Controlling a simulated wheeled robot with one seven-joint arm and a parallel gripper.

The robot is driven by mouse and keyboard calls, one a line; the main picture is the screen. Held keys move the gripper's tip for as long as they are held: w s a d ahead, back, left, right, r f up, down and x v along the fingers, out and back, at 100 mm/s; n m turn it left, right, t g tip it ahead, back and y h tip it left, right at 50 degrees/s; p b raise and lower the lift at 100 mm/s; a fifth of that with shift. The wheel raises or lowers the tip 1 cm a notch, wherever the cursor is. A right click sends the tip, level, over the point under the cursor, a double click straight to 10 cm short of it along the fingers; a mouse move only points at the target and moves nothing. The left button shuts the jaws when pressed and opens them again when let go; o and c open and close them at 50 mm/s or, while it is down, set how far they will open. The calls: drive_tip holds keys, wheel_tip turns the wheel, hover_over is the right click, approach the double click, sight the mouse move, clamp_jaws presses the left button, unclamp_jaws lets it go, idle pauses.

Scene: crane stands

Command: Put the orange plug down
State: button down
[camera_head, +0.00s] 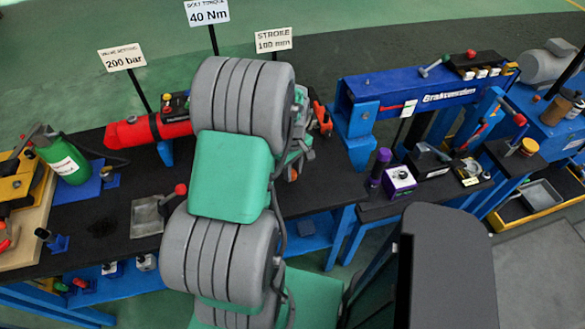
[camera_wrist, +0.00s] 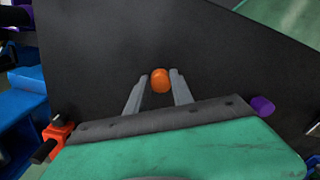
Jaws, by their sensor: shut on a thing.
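In the wrist view, my gripper (camera_wrist: 160,88) has its two grey fingers on either side of the orange plug (camera_wrist: 160,80). The plug looks like a small rounded orange piece at the fingertips, and the gripper is shut on it. A black surface (camera_wrist: 160,45) lies behind the plug. The height of the plug above that surface cannot be told.
The black bench (camera_head: 335,185) has bare room right of my arm. A purple cylinder (camera_head: 380,165) and purple box (camera_head: 400,180) stand further right. A red cylinder (camera_head: 150,130) and grey tray (camera_head: 150,215) lie left. An orange-red fitting (camera_wrist: 58,130) shows in the wrist view.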

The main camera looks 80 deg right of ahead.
sight(293, 173)
drive_tip(key=shift+f, duration=0.25)
drive_tip(key=c, duration=1.1)
unclamp_jaws()
drive_tip(key=shift+r, duration=0.1)
wheel_tip(293, 173, up, 12)
drive_tip(key=b, duration=0.2)
drive_tip(key=shift+r, duration=0.2)
